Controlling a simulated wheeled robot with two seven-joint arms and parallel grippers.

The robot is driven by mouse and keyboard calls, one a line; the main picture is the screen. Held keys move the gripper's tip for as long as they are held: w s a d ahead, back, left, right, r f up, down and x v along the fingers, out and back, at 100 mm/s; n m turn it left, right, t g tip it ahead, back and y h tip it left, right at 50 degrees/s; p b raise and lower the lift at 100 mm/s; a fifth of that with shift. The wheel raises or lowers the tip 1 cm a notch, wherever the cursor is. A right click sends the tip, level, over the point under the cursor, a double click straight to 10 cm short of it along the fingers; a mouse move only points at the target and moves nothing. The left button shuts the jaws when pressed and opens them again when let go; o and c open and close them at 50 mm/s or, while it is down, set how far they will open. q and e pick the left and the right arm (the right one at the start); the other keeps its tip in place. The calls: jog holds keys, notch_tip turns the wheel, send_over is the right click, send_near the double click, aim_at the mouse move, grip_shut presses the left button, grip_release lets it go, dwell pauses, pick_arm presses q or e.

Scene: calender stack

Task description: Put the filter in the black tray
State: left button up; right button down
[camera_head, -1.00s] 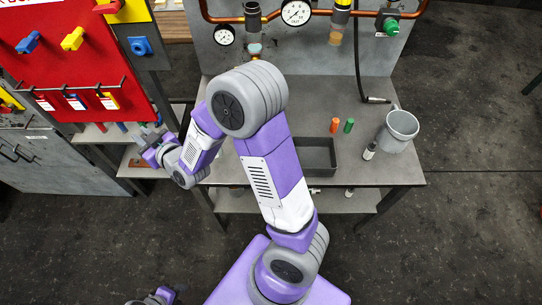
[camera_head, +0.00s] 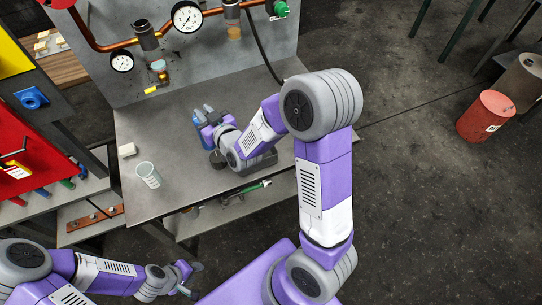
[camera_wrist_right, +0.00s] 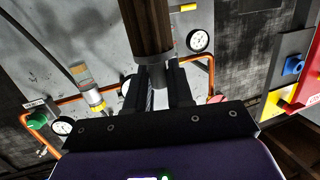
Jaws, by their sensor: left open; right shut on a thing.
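My right gripper (camera_head: 210,124) is over the bench, at the end of the arm that reaches in from the right. The right wrist view shows its two dark fingers (camera_wrist_right: 160,82) shut on a dark brown cylinder with a narrower grey end, which appears to be the filter (camera_wrist_right: 147,30). In the head view the filter cannot be clearly made out. A dark edge beside my right wrist appears to be the black tray (camera_head: 262,164); my arm hides most of it. My left gripper (camera_head: 190,281) is open and empty, low in front of the bench.
Copper pipes with gauges (camera_head: 186,17) line the back panel. A red tool board (camera_head: 25,150) is at left, a red drum (camera_head: 487,117) on the floor at right.

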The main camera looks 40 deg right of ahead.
jog(key=s+d+f+n+y+b, duration=0.15)
jog(key=s+d+f+b, duration=0.25)
jog(key=d+f+b, duration=0.55)
notch_tip(320, 180, down, 9)
jog(key=d, duration=0.2)
jog(key=shift+s+d+y+p, duration=0.2)
jog(key=shift+y+p, duration=0.25)
jog(key=shift+f, duration=0.1)
jog(key=c, duration=1.4)
grip_release()
jog(key=o, duration=0.4)
